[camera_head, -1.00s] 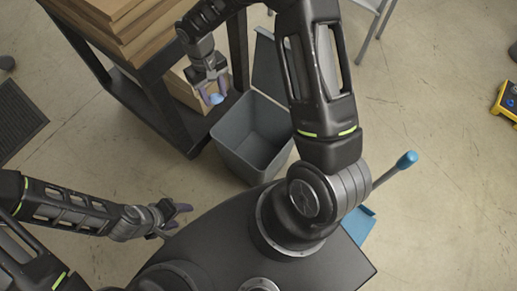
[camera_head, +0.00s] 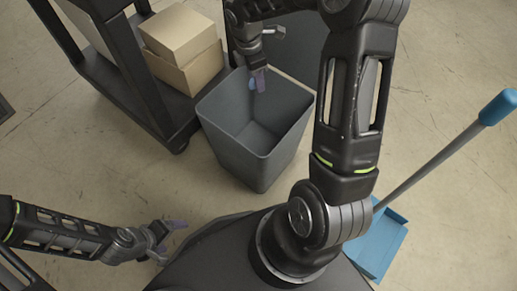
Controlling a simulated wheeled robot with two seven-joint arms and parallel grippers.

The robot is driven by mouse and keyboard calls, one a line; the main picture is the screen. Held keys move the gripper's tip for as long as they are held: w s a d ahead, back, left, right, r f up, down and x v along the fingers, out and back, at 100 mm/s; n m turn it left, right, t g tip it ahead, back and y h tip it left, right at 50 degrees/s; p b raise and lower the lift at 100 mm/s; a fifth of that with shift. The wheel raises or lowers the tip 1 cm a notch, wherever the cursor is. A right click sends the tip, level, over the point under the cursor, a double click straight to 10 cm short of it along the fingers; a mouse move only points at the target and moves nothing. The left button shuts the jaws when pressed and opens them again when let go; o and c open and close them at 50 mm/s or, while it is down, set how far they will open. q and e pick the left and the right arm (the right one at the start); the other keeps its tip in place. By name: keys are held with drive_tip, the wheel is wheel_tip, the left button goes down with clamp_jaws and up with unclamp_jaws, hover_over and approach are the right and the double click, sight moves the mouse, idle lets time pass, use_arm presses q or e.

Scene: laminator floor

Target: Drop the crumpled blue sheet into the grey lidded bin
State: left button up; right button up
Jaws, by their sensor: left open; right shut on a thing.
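The grey bin (camera_head: 236,150) stands on the floor in the middle of the view with its lid (camera_head: 298,45) raised at the back. I can see into its empty-looking interior. My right gripper (camera_head: 258,80) reaches down over the far part of the bin opening. It is shut on the crumpled blue sheet (camera_head: 252,84), of which only a small bluish bit shows beside the fingers.
A dark shelf unit (camera_head: 150,75) with cardboard boxes (camera_head: 182,45) stands left of the bin. A blue dustpan (camera_head: 378,245) and a blue-ended handle (camera_head: 497,108) are at the right. Open floor lies at the left and far right.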

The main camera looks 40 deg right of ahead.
drive_tip(key=f, duration=0.1)
drive_tip(key=d+f+n+b, duration=0.1)
drive_tip(key=f+b, duration=0.1)
drive_tip(key=shift+s+d, duration=0.15)
drive_tip(key=shift+d, duration=0.1)
drive_tip(key=shift+d+n, duration=0.15)
drive_tip(key=shift+n, duration=0.25)
use_arm(q)
wheel_tip(320, 180, down, 4)
drive_tip(key=shift+w+a+r, duration=0.1)
wheel_tip(320, 180, down, 6)
drive_tip(key=w+b, duration=0.1)
drive_tip(key=b, duration=0.4)
drive_tip(key=shift+b, duration=0.3)
use_arm(e)
wheel_tip(320, 180, down, 6)
drive_tip(key=shift+r, duration=0.1)
drive_tip(key=o, duration=1.4)
drive_tip(key=shift+c, duration=0.2)
